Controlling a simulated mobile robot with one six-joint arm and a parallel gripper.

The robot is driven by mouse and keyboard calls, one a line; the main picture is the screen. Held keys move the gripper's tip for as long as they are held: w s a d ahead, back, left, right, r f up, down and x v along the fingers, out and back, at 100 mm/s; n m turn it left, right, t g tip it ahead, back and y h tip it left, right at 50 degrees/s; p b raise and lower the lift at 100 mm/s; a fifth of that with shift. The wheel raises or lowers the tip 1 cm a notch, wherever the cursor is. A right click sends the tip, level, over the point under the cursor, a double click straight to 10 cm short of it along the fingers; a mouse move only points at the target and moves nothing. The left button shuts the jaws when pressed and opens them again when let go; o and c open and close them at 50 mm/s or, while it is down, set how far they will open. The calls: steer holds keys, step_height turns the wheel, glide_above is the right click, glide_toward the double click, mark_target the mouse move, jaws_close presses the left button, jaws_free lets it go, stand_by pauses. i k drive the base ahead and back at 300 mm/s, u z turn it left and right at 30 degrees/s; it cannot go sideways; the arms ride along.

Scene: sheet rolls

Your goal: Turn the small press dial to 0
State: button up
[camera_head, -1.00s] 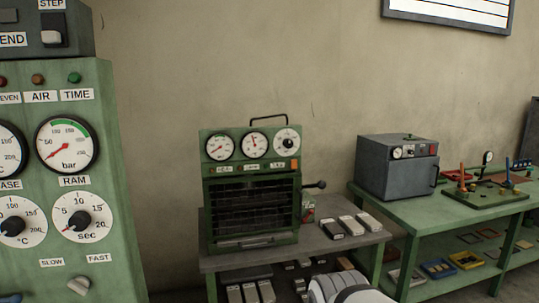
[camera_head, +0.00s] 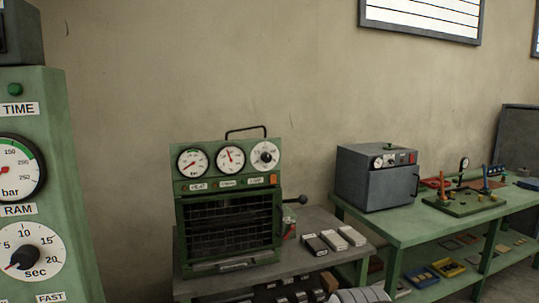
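The small green press (camera_head: 228,205) stands on a low grey table against the wall. Two gauges with red needles and, at the right, a white dial with a dark knob (camera_head: 265,156) sit in its top panel. The dial's numbers are too small to read. A lever with a dark ball (camera_head: 302,199) sticks out from its right side. A pale rounded part at the bottom edge looks like part of my arm. My gripper's fingers are not in view.
The large green machine (camera_head: 45,120) with bar gauge and seconds dial stands close at the left. Pale blocks (camera_head: 331,240) lie beside the press on the grey table (camera_head: 300,262). A grey oven (camera_head: 376,177) sits on the green bench (camera_head: 410,226) at the right.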

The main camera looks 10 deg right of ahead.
mark_target(266, 157)
steer(key=z, duration=0.4)
steer(key=i, duration=1.25)
steer(key=z, duration=0.25)
